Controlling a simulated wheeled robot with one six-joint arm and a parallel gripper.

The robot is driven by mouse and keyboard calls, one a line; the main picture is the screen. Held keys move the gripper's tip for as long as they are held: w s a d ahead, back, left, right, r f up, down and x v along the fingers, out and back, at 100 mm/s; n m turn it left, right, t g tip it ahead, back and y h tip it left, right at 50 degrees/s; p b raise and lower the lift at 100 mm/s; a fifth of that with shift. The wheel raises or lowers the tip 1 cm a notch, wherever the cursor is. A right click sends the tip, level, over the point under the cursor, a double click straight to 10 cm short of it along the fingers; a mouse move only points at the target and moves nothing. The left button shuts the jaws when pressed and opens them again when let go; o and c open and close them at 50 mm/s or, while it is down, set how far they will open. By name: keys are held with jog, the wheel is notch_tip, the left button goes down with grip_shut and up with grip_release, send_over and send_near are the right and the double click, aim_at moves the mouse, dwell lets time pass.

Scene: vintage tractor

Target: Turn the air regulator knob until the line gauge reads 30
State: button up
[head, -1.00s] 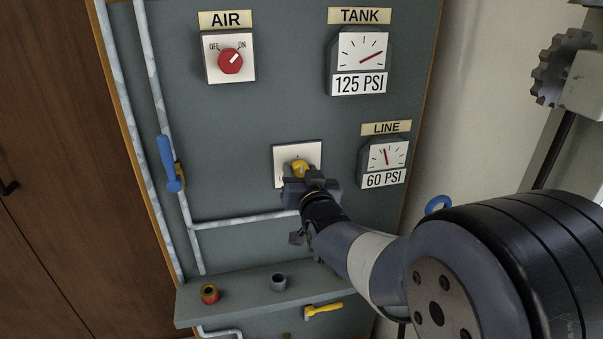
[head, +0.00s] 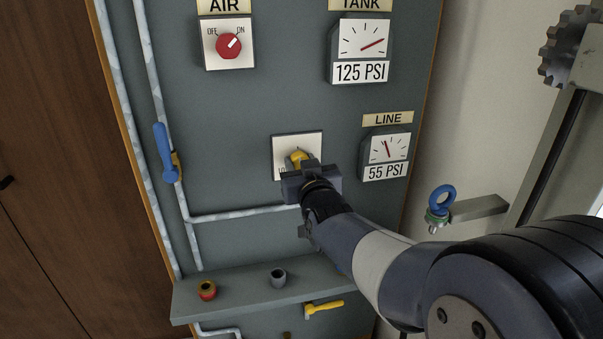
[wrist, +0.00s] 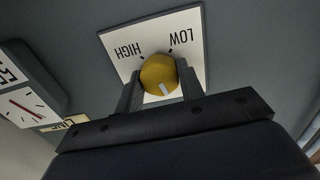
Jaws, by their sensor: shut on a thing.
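The yellow air regulator knob (head: 299,158) sits on a white plate (head: 284,147) on the grey panel. My gripper (head: 302,166) is shut on the knob from the front. In the wrist view the two fingers hold the knob (wrist: 158,72) on both sides, and its white pointer mark faces the bottom of the picture. The plate (wrist: 189,47) there reads HIGH and LOW, upside down. The line gauge (head: 387,155) reads 55 PSI, its red needle slightly left of upright. It shows partly in the wrist view (wrist: 22,97), its number cut off.
The tank gauge (head: 361,52) reads 125 PSI. The red air switch (head: 229,45) points toward ON. A blue valve lever (head: 164,152) and pipes are at left. A shelf (head: 240,296) below carries small fittings. A blue ring (head: 442,199) is at right, near my arm.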

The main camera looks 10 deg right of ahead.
jog(key=n+b, duration=0.8)
jog(key=n, duration=0.2)
jog(key=shift+n, duration=0.5)
jog(key=o, duration=1)
jog(key=shift+s, duration=0.1)
